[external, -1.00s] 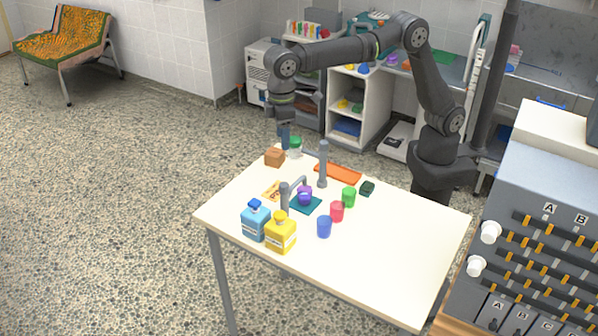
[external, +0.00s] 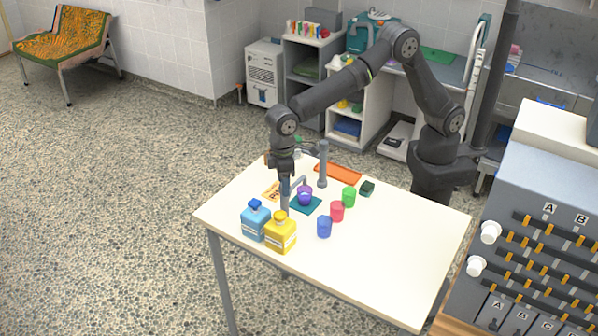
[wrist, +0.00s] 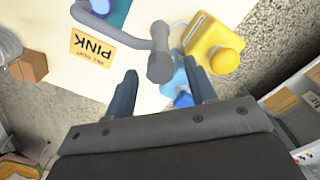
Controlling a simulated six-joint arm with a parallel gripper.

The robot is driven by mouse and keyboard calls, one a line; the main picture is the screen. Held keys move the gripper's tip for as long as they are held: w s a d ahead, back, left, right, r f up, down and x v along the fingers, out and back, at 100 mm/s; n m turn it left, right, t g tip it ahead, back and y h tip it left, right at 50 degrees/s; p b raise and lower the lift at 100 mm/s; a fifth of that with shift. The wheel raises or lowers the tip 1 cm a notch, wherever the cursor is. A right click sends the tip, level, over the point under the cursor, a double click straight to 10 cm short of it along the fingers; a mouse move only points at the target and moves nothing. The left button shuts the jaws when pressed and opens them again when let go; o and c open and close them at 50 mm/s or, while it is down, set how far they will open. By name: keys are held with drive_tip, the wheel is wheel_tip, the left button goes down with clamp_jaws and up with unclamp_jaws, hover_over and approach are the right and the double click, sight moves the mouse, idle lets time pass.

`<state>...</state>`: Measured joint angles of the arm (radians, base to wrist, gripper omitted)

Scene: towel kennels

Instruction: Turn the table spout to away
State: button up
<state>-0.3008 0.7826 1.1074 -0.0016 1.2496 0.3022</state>
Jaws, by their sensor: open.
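The grey table spout (external: 296,183) has an upright post (external: 285,203) at the table's left side, behind the bottles. Its bent arm reaches right, with its end over or near a purple cup (external: 305,198) on a teal mat (external: 316,207). In the wrist view the spout's arm (wrist: 122,37) runs left from the post (wrist: 160,66). My gripper (wrist: 160,78) is open and points down above the post. The post top shows between the two fingertips in the wrist view; contact cannot be told. In the external view my gripper (external: 284,176) hides the post's upper part.
A blue bottle (external: 254,224) and a yellow bottle (external: 280,235) stand close in front of the post. A PINK card (wrist: 95,52) lies beside it. Another grey post (external: 323,170), an orange tray (external: 338,174) and several coloured cups stand to the right. The table's front right is clear.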

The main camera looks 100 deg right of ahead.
drive_tip(key=shift+f, duration=0.55)
clamp_jaws()
